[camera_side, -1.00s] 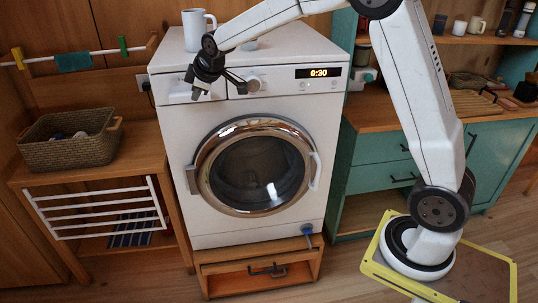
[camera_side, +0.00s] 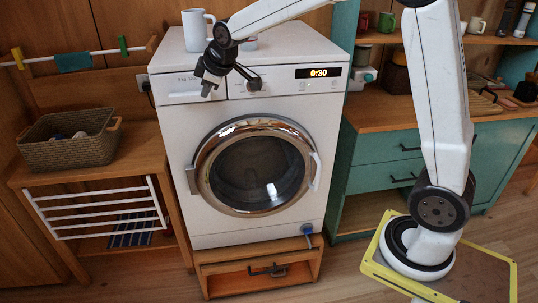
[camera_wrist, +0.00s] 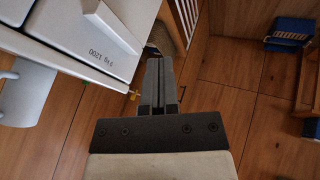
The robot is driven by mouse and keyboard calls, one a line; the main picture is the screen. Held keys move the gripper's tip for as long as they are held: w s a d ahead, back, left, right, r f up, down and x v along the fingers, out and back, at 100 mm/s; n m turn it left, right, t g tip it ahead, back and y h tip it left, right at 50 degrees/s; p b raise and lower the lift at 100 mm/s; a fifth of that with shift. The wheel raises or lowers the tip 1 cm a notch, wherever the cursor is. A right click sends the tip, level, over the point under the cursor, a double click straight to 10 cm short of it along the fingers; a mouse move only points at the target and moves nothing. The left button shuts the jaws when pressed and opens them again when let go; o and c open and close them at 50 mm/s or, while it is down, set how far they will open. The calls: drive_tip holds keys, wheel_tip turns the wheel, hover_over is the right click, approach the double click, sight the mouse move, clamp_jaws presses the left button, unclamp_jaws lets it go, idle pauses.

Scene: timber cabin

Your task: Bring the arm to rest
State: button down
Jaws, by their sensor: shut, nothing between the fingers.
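My gripper (camera_side: 207,88) is in front of the upper left of the white washing machine (camera_side: 180,140), near its detergent drawer (camera_side: 178,91). It looks apart from the machine, though the gap is hard to judge. In the wrist view my gripper's fingers (camera_wrist: 158,85) are together with nothing between them. The wrist view also shows the machine's top front corner and the drawer front (camera_wrist: 75,35) at upper left. The round door (camera_side: 255,168) is closed, and the display reads 0:30.
A white mug (camera_side: 195,30) stands on the machine's top. A woven basket (camera_side: 68,138) sits on the wooden stand at left. Teal cabinets (camera_side: 385,155) stand at right. The space before the machine is open.

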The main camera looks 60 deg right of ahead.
drive_tip(key=s+a+f+m+g, duration=0.1)
drive_tip(key=s+f+m, duration=0.1)
drive_tip(key=s+f, duration=0.3)
drive_tip(key=s+a+f+m+g, duration=0.1)
drive_tip(key=s+f, duration=0.4)
drive_tip(key=s, duration=0.7)
drive_tip(key=s+a+f+m+g, duration=0.1)
drive_tip(key=s+f+m+g, duration=0.1)
drive_tip(key=s+f+m, duration=0.2)
drive_tip(key=s+f, duration=0.2)
drive_tip(key=s, duration=0.2)
drive_tip(key=shift+s+a+y, duration=0.15)
drive_tip(key=shift+s+y, duration=0.1)
drive_tip(key=shift+y, duration=0.15)
